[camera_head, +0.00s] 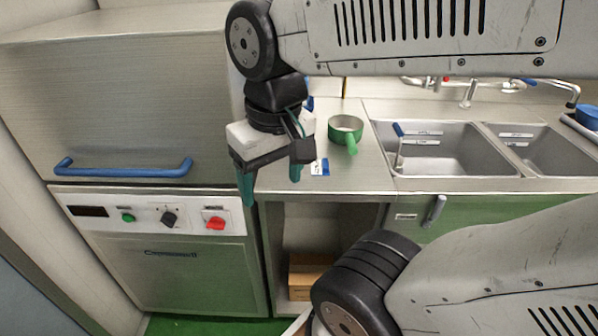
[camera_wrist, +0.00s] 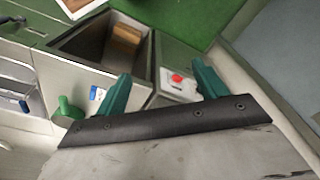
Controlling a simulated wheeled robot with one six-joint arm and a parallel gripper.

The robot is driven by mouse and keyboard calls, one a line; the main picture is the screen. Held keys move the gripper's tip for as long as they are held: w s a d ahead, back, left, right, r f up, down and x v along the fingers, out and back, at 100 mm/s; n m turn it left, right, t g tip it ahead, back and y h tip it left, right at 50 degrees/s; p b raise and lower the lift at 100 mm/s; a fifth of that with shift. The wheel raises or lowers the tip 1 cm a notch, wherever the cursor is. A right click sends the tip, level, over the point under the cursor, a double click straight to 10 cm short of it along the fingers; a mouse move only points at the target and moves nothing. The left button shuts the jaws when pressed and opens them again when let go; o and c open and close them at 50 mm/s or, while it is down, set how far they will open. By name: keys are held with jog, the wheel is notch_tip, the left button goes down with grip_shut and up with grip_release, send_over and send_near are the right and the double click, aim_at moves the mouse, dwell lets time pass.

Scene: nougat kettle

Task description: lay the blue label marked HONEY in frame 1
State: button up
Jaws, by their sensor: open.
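A small blue-and-white piece (camera_head: 320,167) lies on the steel counter near its front edge, just right of my gripper. It also shows in the wrist view (camera_wrist: 97,93), beside the left finger. It may be the blue label, but I cannot read HONEY on it. I cannot make out a numbered frame 1. My gripper (camera_head: 271,186) points down at the counter's front edge, beside the steel machine. Its teal fingers are apart and empty, and they show widely spaced in the wrist view (camera_wrist: 162,88).
A green pan (camera_head: 348,136) stands behind the piece on the counter (camera_head: 362,178). Steel sinks (camera_head: 440,160) are to the right. The steel machine (camera_head: 120,110) with a blue handle rises at left. An open bay below holds a cardboard box (camera_head: 308,270).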

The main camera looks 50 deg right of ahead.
jog(key=w+d+f+m, duration=0.1)
jog(key=w+d+m, duration=0.7)
jog(key=d+m, duration=0.15)
jog(key=m+g, duration=0.1)
jog(key=m, duration=1.5)
send_over(323, 162)
notch_tip(323, 162, down, 8)
jog(key=shift+m, duration=0.25)
notch_tip(323, 162, down, 8)
jog(key=shift+r, duration=0.1)
jog(key=c, duration=0.7)
jog(key=shift+r, duration=0.15)
